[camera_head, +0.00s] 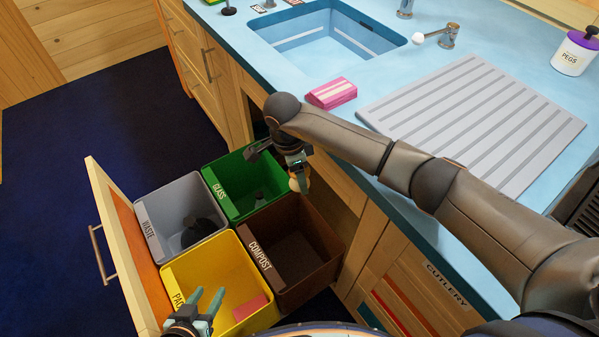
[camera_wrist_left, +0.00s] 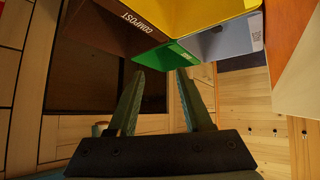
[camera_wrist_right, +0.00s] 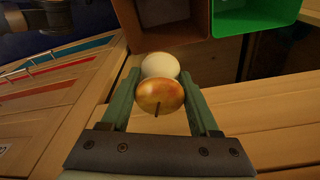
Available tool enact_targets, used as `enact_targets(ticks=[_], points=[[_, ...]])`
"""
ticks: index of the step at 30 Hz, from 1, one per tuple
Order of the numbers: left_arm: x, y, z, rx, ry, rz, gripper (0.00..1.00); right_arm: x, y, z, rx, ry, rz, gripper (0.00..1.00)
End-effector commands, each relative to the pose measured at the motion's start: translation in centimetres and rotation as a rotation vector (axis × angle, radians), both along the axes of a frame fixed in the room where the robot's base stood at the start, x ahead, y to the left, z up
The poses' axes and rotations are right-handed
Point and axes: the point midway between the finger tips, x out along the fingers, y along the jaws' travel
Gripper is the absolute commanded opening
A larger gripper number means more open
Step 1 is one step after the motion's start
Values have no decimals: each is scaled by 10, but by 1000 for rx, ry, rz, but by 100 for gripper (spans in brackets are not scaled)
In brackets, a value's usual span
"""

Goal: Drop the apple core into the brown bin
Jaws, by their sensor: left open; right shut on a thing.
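The apple core (camera_wrist_right: 160,92), pale in the middle with a red-yellow end and a stem, is between the fingers of my right gripper (camera_wrist_right: 162,85), which is shut on it. In the head view the right gripper (camera_head: 297,176) points down near the cabinet-side back edge of the brown bin (camera_head: 325,243), labelled COMPOST; the core (camera_head: 302,184) shows partly below it. The brown bin also shows in the right wrist view (camera_wrist_right: 172,18). My left gripper (camera_head: 207,300) is open and empty over the yellow bin's near left corner.
The pulled-out drawer also holds a green GLASS bin (camera_head: 222,190) with a bottle, a grey WASTE bin (camera_head: 165,212) with dark contents, and a yellow bin (camera_head: 205,262) with a pink item. The blue counter (camera_head: 290,83) edge runs beside my right arm.

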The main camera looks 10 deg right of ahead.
Motion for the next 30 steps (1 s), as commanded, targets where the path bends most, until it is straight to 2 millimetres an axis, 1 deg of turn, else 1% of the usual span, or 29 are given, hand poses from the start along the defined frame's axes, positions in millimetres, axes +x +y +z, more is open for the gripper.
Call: enact_targets(ticks=[4,5,13,14,20,23,26,30], points=[[2,0,3,1,-6,-2,50,0,0,1,0,0,0,8],[2,0,3,1,-6,-2,50,0,0,1,0,0,0,65],[0,1,2,1,-5,-2,50,0,0,1,0,-1,0,95],[-1,1,1,1,-4,-2,50,0,0,1,0,-1,0,97],[-3,1,-3,4,5,-1,50,0,0,1,0,-1,0,97],[-4,2,-3,4,7,-1,50,1,0,5,0,-2,0,97],[-4,2,-3,5,7,0,50,1,2,17,-1,-4,1,97],[-4,3,-2,5,5,0,50,1,6,44,0,-7,2,97]])
